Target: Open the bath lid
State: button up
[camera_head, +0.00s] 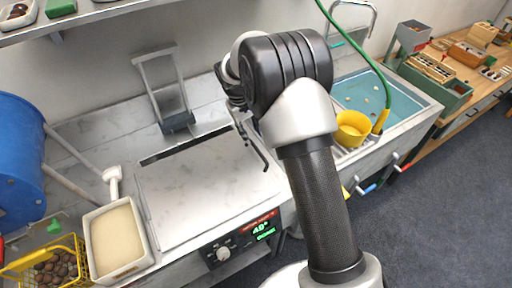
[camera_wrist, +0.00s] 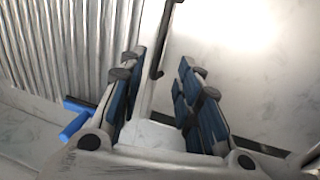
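The bath lid (camera_head: 205,195) is a flat, pale, marbled panel lying level over the bath in the head view. A thin dark hooked bar (camera_head: 257,152) shows at its right edge, close to my wrist; I cannot tell whether it is the lid's handle. In the wrist view my gripper (camera_wrist: 160,68) is open, its two blue-padded fingers apart. A pale bar (camera_wrist: 152,85) with a dark hooked piece (camera_wrist: 162,42) shows between or beyond the fingers; I cannot tell whether they touch it. My arm hides most of the gripper in the head view.
The bath's control panel (camera_head: 243,240) has a lit display and knob. A cream tray (camera_head: 117,240) and a yellow basket (camera_head: 48,268) stand left, below a blue drum (camera_head: 20,160). A grey stand (camera_head: 163,85) stands behind the lid.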

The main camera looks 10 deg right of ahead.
aim_at(257, 149)
jog(key=f, duration=0.3)
jog(key=d+f+b, duration=0.1)
jog(key=f, duration=0.2)
jog(key=d+f, duration=0.1)
jog(key=f, duration=0.2)
jog(key=shift+w+f+b, duration=0.2)
jog(key=shift+w+b, duration=0.15)
jog(key=shift+b, duration=0.05)
jog(key=shift+a, duration=0.1)
grip_shut()
